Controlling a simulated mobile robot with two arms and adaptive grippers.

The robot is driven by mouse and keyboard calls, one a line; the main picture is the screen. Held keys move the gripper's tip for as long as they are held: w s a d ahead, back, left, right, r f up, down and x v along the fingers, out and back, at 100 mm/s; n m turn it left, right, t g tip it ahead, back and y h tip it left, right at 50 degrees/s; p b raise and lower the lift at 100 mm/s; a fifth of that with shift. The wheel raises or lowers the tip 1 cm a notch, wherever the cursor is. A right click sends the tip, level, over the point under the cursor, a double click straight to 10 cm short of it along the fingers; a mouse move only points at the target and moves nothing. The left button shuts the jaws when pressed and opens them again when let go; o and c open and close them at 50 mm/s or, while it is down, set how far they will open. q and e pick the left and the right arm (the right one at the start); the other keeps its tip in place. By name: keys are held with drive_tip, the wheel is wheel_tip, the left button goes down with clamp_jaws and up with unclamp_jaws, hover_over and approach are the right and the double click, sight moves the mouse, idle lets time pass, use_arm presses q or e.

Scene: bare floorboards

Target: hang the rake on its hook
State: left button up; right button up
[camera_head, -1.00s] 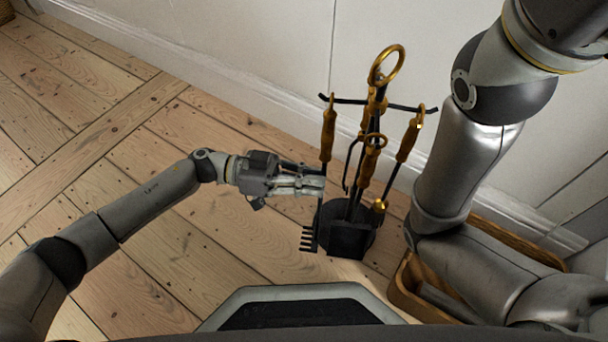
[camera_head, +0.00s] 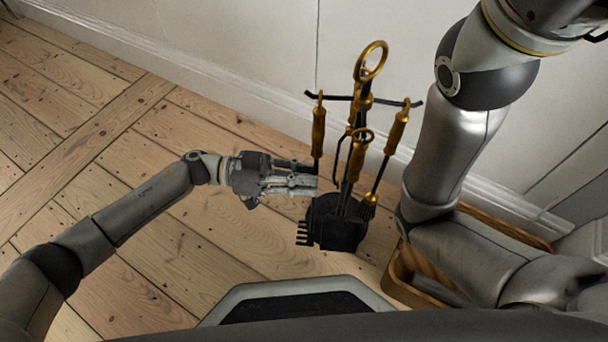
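The rake has a golden-brown handle (camera_head: 318,130), a thin dark shaft and a black toothed head (camera_head: 303,235) low beside the stand's base. It hangs upright at the left of the dark tool stand (camera_head: 340,228). The ring atop its handle is at the stand's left arm, near the upturned hook end (camera_head: 308,93); I cannot tell whether it rests on the hook. My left gripper (camera_head: 314,184) comes in from the left, its fingers close together at the shaft below the handle, apparently shut on it. My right gripper is out of view.
Another tool with a golden handle (camera_head: 396,132) hangs on the stand's right side, and one with a ringed handle (camera_head: 358,155) is in front. A wooden crate (camera_head: 410,285) lies to the right, partly behind my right arm. A white wall is behind; floorboards at left are clear.

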use_arm(q)
drive_tip(key=shift+o, duration=1)
drive_tip(key=shift+w+a, duration=0.1)
